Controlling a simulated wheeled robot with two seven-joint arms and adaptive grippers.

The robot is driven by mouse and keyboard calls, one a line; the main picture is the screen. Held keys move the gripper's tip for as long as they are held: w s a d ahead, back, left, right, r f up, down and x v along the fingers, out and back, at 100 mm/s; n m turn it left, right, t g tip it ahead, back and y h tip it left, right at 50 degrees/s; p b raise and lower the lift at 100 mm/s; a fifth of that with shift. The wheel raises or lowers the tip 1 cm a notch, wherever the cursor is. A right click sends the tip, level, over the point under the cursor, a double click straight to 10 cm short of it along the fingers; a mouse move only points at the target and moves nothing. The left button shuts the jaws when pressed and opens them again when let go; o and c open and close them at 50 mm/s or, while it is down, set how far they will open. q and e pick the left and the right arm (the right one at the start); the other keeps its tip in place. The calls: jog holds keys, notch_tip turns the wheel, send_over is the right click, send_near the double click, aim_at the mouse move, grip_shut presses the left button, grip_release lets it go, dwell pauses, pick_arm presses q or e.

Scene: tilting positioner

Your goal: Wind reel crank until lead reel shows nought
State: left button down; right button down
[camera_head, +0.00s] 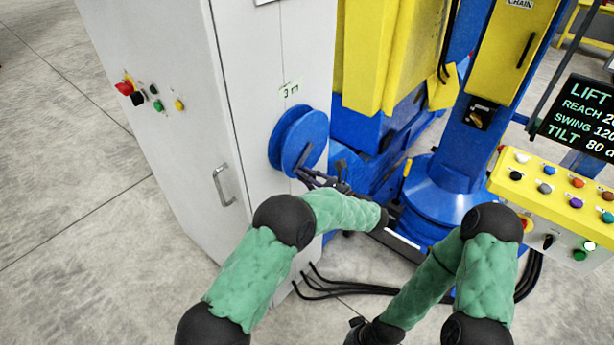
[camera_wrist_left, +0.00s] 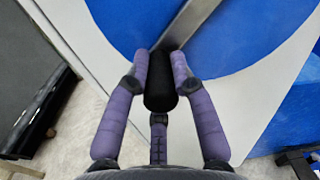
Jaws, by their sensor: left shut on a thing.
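The reel crank is a flat grey bar (camera_wrist_left: 190,22) across the reel's face with a black handle (camera_wrist_left: 160,90). My left gripper (camera_head: 312,178) is at the lower edge of the reel. In the left wrist view its purple fingers (camera_wrist_left: 160,75) are closed around the black handle. In the head view the gripper hides most of the crank. My right gripper's fingers are not visible.
The white cabinet (camera_head: 175,90) has a grey door handle (camera_head: 224,186) and buttons. A blue and yellow positioner (camera_head: 450,190) stands behind my arms. A yellow button panel (camera_head: 560,200) and a black display (camera_head: 585,120) are at the right. Black cables (camera_head: 345,288) lie on the floor.

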pick_arm(q)
jog(key=r+m+p, duration=0.1)
jog(key=p, duration=0.1)
jog(key=s+r+m+p, duration=0.1)
jog(key=m+p, duration=0.1)
jog(key=p, duration=0.1)
jog(key=r+m+p, duration=0.1)
jog(key=p, duration=0.2)
jog(key=shift+s+a+r+m, duration=0.1)
jog(key=shift+s+a+m, duration=0.05)
jog(key=shift+a+m, duration=0.25)
jog(key=shift+s+a+r+m+p, duration=0.1)
jog(key=shift+r+m+p, duration=0.45)
jog(key=shift+m+p, duration=0.55)
